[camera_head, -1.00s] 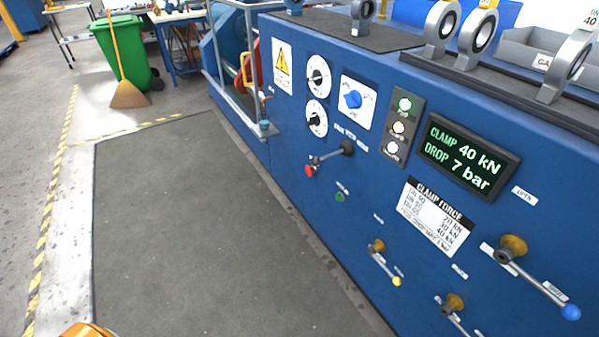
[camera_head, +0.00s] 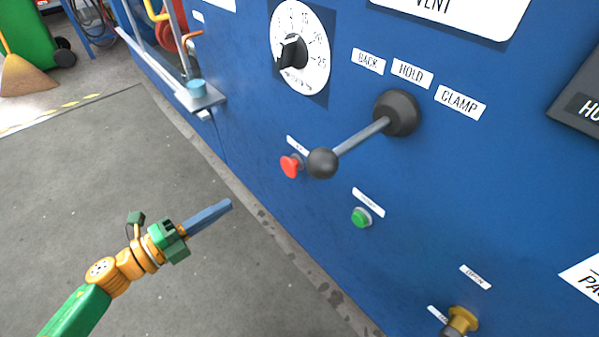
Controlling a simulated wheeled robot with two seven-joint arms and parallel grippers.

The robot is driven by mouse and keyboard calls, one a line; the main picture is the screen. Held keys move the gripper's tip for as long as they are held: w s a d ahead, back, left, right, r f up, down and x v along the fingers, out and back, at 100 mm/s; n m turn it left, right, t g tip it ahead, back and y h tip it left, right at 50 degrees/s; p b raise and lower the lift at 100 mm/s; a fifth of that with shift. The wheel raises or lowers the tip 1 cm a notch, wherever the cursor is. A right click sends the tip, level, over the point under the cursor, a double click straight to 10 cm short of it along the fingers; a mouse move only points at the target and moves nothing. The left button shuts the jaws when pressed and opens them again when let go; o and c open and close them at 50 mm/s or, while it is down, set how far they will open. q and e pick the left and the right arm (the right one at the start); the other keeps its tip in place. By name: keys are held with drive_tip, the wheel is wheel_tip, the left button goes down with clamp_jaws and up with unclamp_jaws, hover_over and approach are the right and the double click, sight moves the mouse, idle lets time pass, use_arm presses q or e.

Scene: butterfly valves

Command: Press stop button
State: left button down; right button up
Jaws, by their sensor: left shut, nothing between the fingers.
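A red mushroom-shaped button (camera_head: 290,166) sticks out from the blue panel (camera_head: 250,130), with a small white label above it that is too small to read. The black ball of a lever (camera_head: 322,163) sits just right of the red button in the picture. A green button (camera_head: 361,217) lies lower right, under its own label. My left gripper (camera_head: 228,205) is shut and empty, its blue-grey fingers pointing right toward the panel. It is lower left of the red button and apart from it. My right gripper does not show.
The lever hub (camera_head: 397,113) stands out under the BACK, HOLD and CLAMP labels. A dial (camera_head: 300,48) is above the red button. A small ledge (camera_head: 200,96) with a blue item juts out at left. A brass fitting (camera_head: 461,320) is at bottom right. The floor mat (camera_head: 90,190) is clear.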

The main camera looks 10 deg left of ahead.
sight(287, 168)
use_arm(q)
drive_tip(key=b+x, duration=0.2)
drive_tip(key=x, duration=1.1)
drive_tip(key=shift+w+d+r, duration=0.1)
drive_tip(key=shift+w+d, duration=0.1)
drive_tip(key=shift+d, duration=0.2)
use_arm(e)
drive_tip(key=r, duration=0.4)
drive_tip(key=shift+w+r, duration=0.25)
